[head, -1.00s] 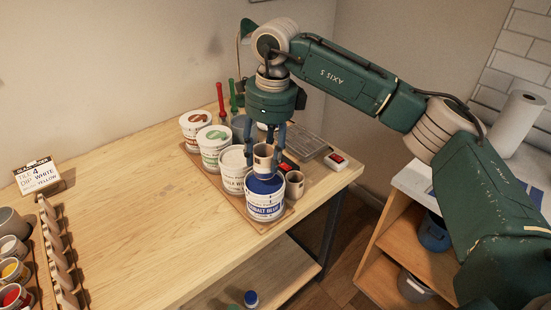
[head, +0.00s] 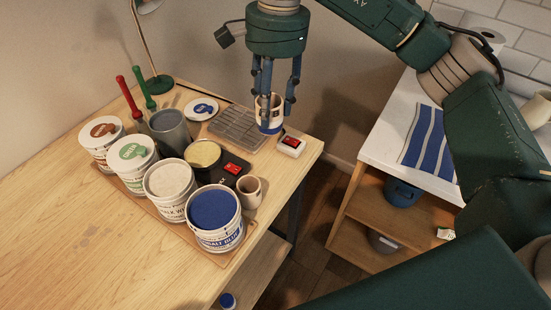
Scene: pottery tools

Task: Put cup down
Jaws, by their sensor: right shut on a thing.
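The cup (head: 276,127) is cream with a blue band around its bottom. It is upright in my right gripper (head: 277,112), whose dark fingers are shut on it. It shows in front of the right end of the metal wire rack (head: 231,124) and appears to be held above it; the exact gap is hard to judge. My left gripper is not in view.
Several glaze buckets stand on a wooden board (head: 167,212). The table's left is clear.

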